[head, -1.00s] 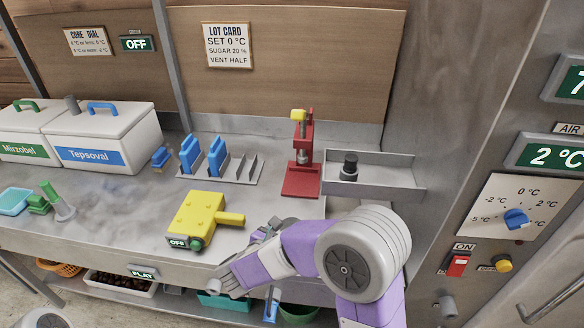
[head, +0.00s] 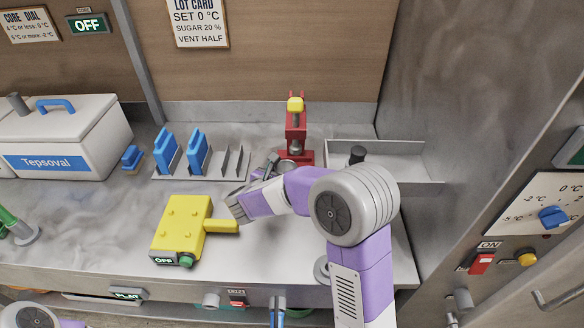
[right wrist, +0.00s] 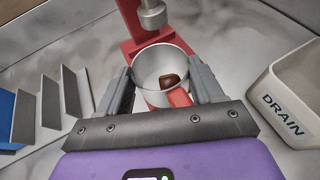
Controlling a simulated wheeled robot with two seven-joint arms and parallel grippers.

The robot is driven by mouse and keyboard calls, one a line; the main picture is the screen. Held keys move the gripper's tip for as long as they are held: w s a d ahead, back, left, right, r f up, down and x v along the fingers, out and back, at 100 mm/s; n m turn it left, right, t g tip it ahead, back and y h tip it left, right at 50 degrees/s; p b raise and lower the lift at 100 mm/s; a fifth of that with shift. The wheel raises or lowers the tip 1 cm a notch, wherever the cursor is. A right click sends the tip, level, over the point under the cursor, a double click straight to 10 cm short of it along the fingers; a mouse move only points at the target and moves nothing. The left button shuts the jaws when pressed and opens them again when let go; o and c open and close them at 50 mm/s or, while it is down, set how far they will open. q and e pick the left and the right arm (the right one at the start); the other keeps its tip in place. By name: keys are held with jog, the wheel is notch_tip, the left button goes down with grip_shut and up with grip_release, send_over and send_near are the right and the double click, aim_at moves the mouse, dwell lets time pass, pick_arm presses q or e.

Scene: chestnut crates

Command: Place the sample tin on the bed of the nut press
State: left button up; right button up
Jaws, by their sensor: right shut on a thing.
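The sample tin (right wrist: 150,68) is a grey open cup with a red part on its near side and a brown nut inside. My right gripper (right wrist: 163,84) is shut on it, one finger on each side. The nut press (head: 296,125) is red with a yellow top and a grey ram (right wrist: 152,14). Its red bed (right wrist: 133,48) shows just beyond the tin; I cannot tell whether the tin overhangs it. In the head view my right gripper (head: 266,167) is at the press's front left, and the tin cannot be made out there. My left gripper is out of view.
A rack (head: 222,170) with blue pieces stands left of the press. A grey drain tray (head: 410,174) with a dark knob stands to the right. A yellow device (head: 182,225) lies front left, its handle close to my right wrist.

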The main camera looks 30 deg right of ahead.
aim_at(292, 165)
jog(key=w+d, duration=0.2)
jog(key=d, duration=0.1)
jog(key=w+d, duration=0.2)
jog(key=shift+d, duration=0.25)
jog(key=shift+w+d+f+b, duration=0.15)
jog(key=shift+f+b, duration=0.1)
jog(key=shift+b, duration=0.2)
jog(key=shift+f+b, duration=0.65)
jog(key=shift+f, duration=0.85)
jog(key=o, duration=0.7)
jog(key=shift+f, duration=0.2)
jog(key=shift+c, duration=0.2)
jog(key=o, duration=0.4)
jog(key=shift+o, duration=0.2)
